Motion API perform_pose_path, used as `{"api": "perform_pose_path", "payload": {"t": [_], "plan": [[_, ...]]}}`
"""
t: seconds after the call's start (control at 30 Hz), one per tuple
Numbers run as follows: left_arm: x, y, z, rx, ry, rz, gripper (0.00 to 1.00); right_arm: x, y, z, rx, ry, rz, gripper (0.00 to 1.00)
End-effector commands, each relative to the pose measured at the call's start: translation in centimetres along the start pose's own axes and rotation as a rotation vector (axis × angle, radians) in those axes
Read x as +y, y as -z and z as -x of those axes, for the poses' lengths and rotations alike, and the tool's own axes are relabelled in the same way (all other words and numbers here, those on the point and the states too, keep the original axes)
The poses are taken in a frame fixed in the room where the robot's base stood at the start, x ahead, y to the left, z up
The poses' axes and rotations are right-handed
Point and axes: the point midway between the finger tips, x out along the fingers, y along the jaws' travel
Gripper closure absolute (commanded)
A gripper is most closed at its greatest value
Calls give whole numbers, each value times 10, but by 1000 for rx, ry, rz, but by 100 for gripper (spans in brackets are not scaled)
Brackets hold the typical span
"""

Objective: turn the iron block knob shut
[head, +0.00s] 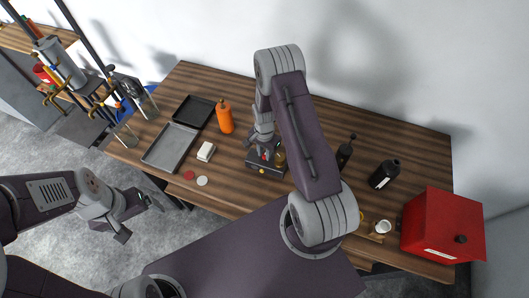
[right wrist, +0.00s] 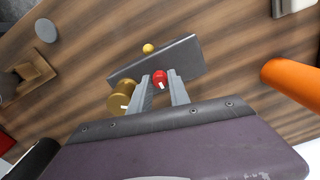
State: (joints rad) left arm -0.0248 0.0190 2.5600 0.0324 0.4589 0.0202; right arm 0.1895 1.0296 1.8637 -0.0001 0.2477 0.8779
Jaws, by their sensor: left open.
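The dark iron block (head: 262,171) lies on the wooden table (head: 345,126) under my right gripper. In the right wrist view the block (right wrist: 184,60) carries a red knob (right wrist: 160,76) with a white mark and a small yellow round part (right wrist: 148,48). My right gripper (right wrist: 161,80) has its two fingers on either side of the red knob; I cannot tell whether they touch it. The right gripper (head: 264,148) hides part of the block in the head view. My left gripper (head: 135,218) is open and empty, off the table's front left.
A brass cylinder (right wrist: 121,99) stands close beside the fingers. An orange bottle (head: 225,117), grey tray (head: 169,146), black tray (head: 194,111) and white block (head: 206,151) are left of the iron block.

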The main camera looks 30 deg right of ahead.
Motion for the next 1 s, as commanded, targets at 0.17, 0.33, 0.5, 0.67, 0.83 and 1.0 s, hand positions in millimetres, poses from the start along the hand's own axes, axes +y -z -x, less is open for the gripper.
{"api": "perform_pose_path", "payload": {"t": [0.17, 0.33, 0.5, 0.67, 0.83, 1.0], "plan": [[0, 0, 0, 0, 0, 0, 11, 0, 0, 0, 0, 0, 0, 100], [0, 0, -1, 0, 0, 0, 11, 0, 0, 0, 0, 0, 14, 100], [0, 0, -5, 0, 0, 0, 11, 0, 0, -1, 0, 0, 74, 100], [0, -1, -11, 0, 0, 0, 11, 0, 0, -2, 0, 0, 185, 100], [0, -2, -18, 0, 0, 0, 11, 0, 0, -2, 1, 1, 341, 100], [0, -2, -24, 0, 0, 0, 11, 0, 0, -2, 1, 0, 503, 100]]}}
